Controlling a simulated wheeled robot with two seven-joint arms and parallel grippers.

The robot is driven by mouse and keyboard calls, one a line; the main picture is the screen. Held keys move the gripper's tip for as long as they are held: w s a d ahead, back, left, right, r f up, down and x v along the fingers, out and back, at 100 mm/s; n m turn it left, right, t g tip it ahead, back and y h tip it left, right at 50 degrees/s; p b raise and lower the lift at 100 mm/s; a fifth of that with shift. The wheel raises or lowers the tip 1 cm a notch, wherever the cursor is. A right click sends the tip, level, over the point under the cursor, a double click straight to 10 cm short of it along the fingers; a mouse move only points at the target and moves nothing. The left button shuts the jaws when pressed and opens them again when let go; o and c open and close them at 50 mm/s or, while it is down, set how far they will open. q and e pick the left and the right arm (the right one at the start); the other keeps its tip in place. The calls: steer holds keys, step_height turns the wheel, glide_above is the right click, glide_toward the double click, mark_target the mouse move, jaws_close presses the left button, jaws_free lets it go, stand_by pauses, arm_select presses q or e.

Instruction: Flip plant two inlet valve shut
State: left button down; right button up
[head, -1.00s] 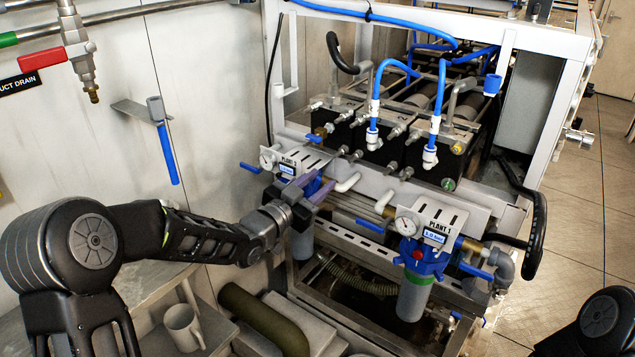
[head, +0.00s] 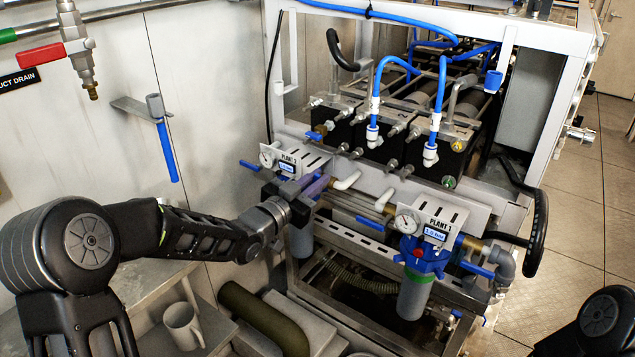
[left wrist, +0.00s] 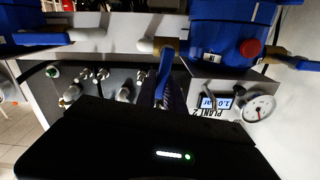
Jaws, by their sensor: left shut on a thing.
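The plant 2 unit stands at the left of the frame, with its labelled panel (head: 297,158) and gauge (head: 267,157). In the left wrist view, which is upside down, the blue head (left wrist: 222,35) and plant 2 panel (left wrist: 213,95) show at right. A blue valve handle (left wrist: 165,66) on a brass fitting beside the head runs across the pipe line. My left gripper (left wrist: 160,93) is shut on it. My right gripper is out of view.
The plant 1 unit (head: 440,222) with its blue head and handles stands to the right. Another blue handle (head: 250,167) sticks out left of plant 2. White pipe stubs (head: 347,180) are close right of my gripper. A mug (head: 183,325) stands on the shelf below.

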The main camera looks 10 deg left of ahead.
arm_select(q)
steer(key=shift+w+a+f+n, duration=0.1)
steer(key=shift+a+n, duration=0.1)
steer(key=shift+n, duration=0.3)
steer(key=shift+a+n+b, duration=0.2)
steer(key=shift+n+b, duration=0.1)
steer(key=shift+n, duration=0.3)
steer(key=c, duration=1.4)
jaws_free()
steer(key=shift+c, duration=0.2)
steer(key=shift+w+r, duration=0.1)
steer(key=shift+r, duration=0.1)
